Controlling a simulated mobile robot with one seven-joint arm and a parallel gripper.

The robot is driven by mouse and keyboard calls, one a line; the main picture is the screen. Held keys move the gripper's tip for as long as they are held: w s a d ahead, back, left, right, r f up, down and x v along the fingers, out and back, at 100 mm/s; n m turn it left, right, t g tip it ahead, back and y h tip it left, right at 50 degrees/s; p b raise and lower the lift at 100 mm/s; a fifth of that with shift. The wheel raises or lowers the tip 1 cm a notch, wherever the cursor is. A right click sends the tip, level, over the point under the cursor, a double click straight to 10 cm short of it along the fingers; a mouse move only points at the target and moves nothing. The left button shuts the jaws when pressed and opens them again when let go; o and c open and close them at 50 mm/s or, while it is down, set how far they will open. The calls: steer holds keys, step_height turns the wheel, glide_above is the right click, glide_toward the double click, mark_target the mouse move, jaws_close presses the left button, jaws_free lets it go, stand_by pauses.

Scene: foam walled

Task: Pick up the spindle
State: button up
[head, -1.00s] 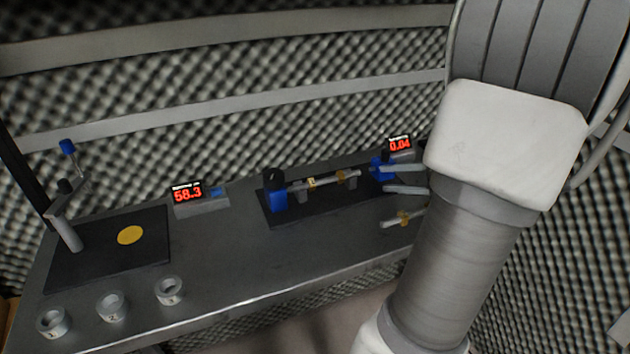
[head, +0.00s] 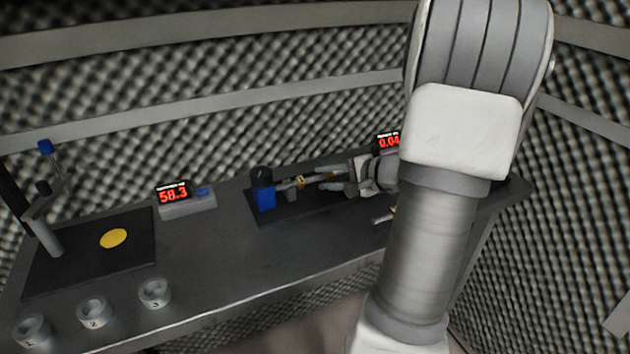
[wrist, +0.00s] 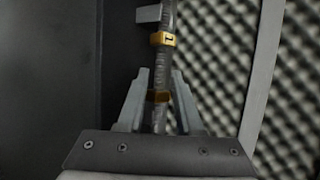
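The spindle, a thin grey rod with gold bands, lies across the dark fixture on the bench in the head view (head: 300,182). In the wrist view the spindle (wrist: 162,62) runs up the middle, with a band marked "1" near the top and another gold band lower down. My gripper (head: 318,182) is at the spindle's right part in the head view. In the wrist view its two fingers (wrist: 161,76) stand open on either side of the rod, and I see no clear grip. My arm hides the right end of the fixture.
A blue block (head: 264,192) stands at the fixture's left end. A second rod (head: 383,219) lies in front, mostly hidden by my arm. Displays read 58.3 (head: 174,195) and 0.04 (head: 389,141). Numbered rings (head: 93,313) stand front left; the bench's front middle is clear.

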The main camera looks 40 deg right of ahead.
steer(key=shift+x, duration=1.1)
jaws_close()
steer(key=shift+r, duration=0.1)
stand_by(0.5)
